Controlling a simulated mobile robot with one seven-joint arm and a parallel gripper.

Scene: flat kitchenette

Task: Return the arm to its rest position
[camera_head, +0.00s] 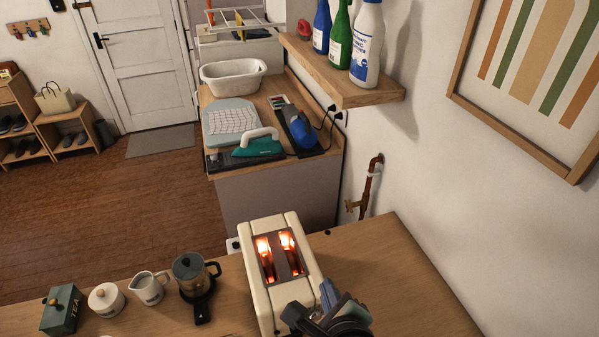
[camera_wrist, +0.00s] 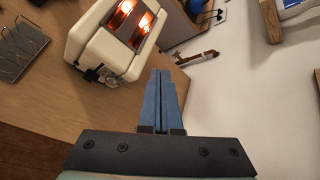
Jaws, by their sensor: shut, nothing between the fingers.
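My gripper (camera_head: 333,297) shows at the bottom of the head view, just in front of and right of the cream toaster (camera_head: 304,265). In the wrist view my gripper (camera_wrist: 160,75) has its two blue fingers pressed together with nothing between them. The toaster also shows in the wrist view (camera_wrist: 88,40), up and left of the fingertips, with a gap between. Its two slots glow orange. Part of the toaster's near end is hidden by my gripper in the head view.
On the wooden counter (camera_head: 390,275) stand a coffee pot (camera_head: 190,275), a white jug (camera_head: 149,288), a white lidded pot (camera_head: 106,300) and a green tea box (camera_head: 62,310). A wire rack (camera_wrist: 20,48) is at left. The counter right of the toaster is clear, up to the wall.

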